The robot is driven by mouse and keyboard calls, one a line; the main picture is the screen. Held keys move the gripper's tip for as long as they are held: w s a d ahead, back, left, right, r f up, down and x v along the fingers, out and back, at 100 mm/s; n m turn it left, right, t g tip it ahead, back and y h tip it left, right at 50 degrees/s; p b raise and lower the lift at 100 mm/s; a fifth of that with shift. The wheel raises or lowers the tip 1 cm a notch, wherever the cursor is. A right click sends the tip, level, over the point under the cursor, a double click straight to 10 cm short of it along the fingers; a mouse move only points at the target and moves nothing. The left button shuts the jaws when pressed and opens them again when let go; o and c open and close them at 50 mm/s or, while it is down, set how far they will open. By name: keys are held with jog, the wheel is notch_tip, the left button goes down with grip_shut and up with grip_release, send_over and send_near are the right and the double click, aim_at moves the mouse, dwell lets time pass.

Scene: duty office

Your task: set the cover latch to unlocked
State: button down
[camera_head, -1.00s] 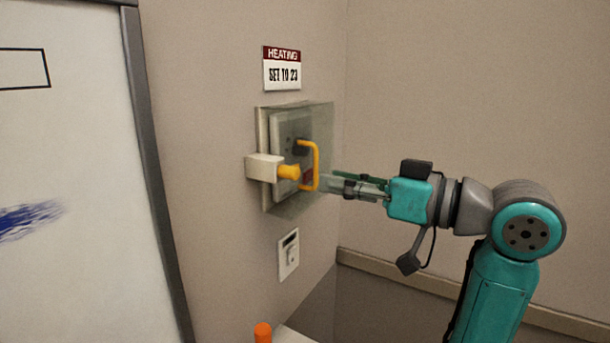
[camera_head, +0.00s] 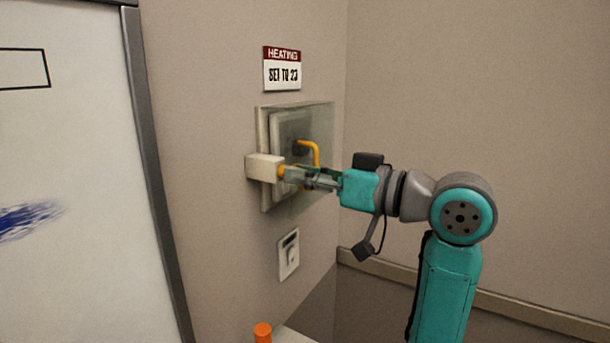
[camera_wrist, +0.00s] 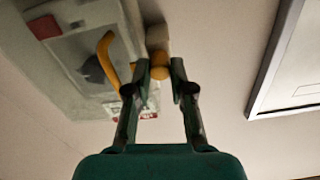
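The cover latch is a white block (camera_head: 262,167) with an orange-yellow knob (camera_head: 282,172), on the left edge of a clear cover (camera_head: 322,120) over a grey wall box. The cover has a yellow handle (camera_head: 309,144) and looks shut. My gripper (camera_head: 290,175) is at the knob, in front of the cover. In the wrist view the knob (camera_wrist: 159,67) lies between the two fingertips of my gripper (camera_wrist: 160,78), with the block (camera_wrist: 157,38) beyond it. The fingers are apart; I cannot tell whether either touches the knob. The gripper partly hides the knob and handle in the head view.
A sign (camera_head: 282,68) reading "HEATING SET TO 23" is above the box. A small white wall unit (camera_head: 289,254) is below it. A whiteboard (camera_head: 70,130) is at the left. An orange-topped object (camera_head: 263,332) stands at the bottom.

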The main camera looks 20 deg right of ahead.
jog(key=shift+n, duration=0.4)
jog(key=n, duration=1.7)
jog(key=shift+f, duration=0.1)
dwell(0.5)
jog(key=c, duration=1.3)
grip_release()
jog(key=shift+s, duration=0.1)
